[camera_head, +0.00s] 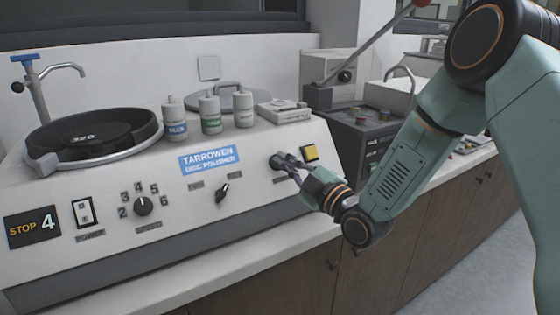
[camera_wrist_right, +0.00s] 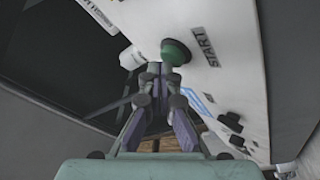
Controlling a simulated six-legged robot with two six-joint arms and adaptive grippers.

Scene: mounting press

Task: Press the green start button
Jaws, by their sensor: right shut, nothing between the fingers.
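The green start button (camera_wrist_right: 176,52) is a round cap on the white polisher panel, beside a START label (camera_wrist_right: 206,46), in the right wrist view. In the head view the button (camera_head: 275,161) is mostly hidden behind the fingertips. My right gripper (camera_head: 283,163) is shut and empty, its fingers pointing at the button. In the right wrist view the closed fingertips (camera_wrist_right: 153,70) are at the button's lower left edge. I cannot tell whether they touch it. My left gripper is not in view.
The panel also has a lever switch (camera_head: 222,193), a speed knob (camera_head: 143,205) and a power switch (camera_head: 84,212). Several bottles (camera_head: 210,114) stand on top. A dark press (camera_head: 352,140) stands at the right.

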